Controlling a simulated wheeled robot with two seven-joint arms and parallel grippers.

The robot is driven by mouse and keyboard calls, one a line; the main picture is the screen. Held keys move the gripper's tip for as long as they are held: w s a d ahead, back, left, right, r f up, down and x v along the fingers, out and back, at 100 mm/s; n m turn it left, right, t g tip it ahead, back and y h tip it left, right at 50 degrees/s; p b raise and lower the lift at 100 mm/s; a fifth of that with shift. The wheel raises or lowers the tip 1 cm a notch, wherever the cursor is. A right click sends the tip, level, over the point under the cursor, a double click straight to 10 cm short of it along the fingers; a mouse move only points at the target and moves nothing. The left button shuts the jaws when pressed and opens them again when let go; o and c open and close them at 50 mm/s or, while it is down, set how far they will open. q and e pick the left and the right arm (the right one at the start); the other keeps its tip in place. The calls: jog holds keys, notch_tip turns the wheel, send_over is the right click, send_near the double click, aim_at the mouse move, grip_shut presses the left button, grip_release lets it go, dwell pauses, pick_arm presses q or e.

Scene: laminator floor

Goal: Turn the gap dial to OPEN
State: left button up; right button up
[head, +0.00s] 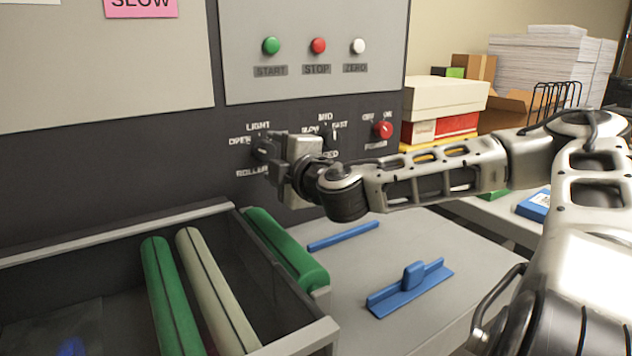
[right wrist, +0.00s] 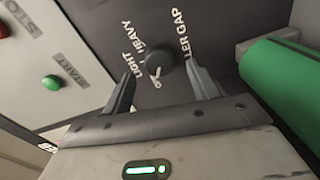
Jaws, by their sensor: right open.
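The gap dial (right wrist: 159,64) is a small dark round knob on the dark panel, with LIGHT, HEAVY and part of ROLLER GAP printed around it. A further label below it is partly covered, and I cannot tell which mark the knob points to. In the head view OPEN and LIGHT show beside it, while my gripper hides most of the knob. My right gripper (head: 265,152) is open in front of the panel. In the right wrist view its two fingers (right wrist: 160,80) stand on either side of the dial, apart from it. My left gripper is not in view.
A speed dial (head: 328,137) and a red power knob (head: 383,130) sit to the right on the panel. START, STOP and ZERO buttons (head: 318,46) are above. Below are a green roller (head: 287,250), an open tray with rollers, and a blue handled tool (head: 410,287).

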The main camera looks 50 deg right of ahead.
jog(key=shift+v, duration=0.9)
pick_arm(q)
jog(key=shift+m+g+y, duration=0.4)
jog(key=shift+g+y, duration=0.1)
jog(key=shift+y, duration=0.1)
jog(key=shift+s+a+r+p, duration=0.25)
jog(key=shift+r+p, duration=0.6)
jog(key=shift+p, duration=1.3)
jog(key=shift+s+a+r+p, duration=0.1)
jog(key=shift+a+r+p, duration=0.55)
jog(key=shift+p, duration=1.5)
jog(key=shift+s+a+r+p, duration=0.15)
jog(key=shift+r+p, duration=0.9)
jog(key=shift+p, duration=1.1)
pick_arm(e)
jog(key=v, duration=1.1)
jog(key=shift+r, duration=0.1)
